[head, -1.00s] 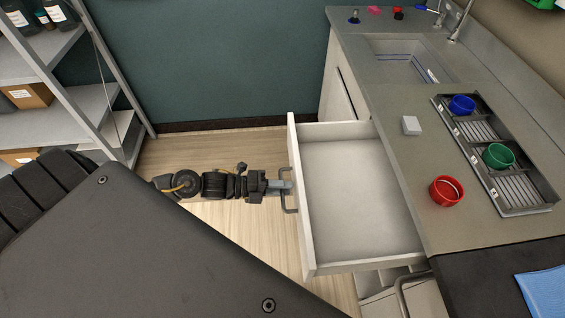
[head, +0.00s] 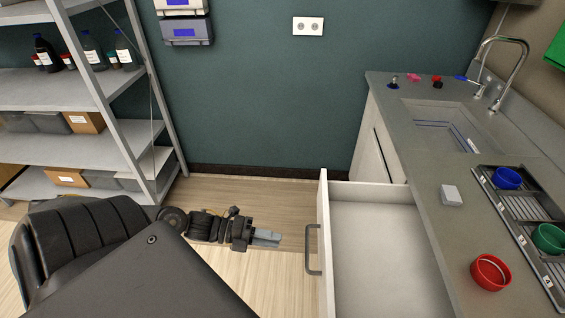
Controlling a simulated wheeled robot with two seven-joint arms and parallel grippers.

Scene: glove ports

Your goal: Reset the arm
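My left arm reaches in from the left, low over the floor. Its gripper (head: 266,237) points right, toward the open drawer (head: 389,246), and is apart from the drawer's handle (head: 313,250). Nothing shows between its fingers. The two pale fingers lie close together, and the gap between them is too small to judge. The drawer is pulled out and its visible inside is empty. My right gripper is not in view.
The counter (head: 435,215) carries a red cup (head: 490,272), a white block (head: 451,195) and a dark rack (head: 520,228) with a blue cup (head: 507,178) and a green cup (head: 548,238). A shelf unit (head: 90,105) stands at left. Floor between shelf and drawer is clear.

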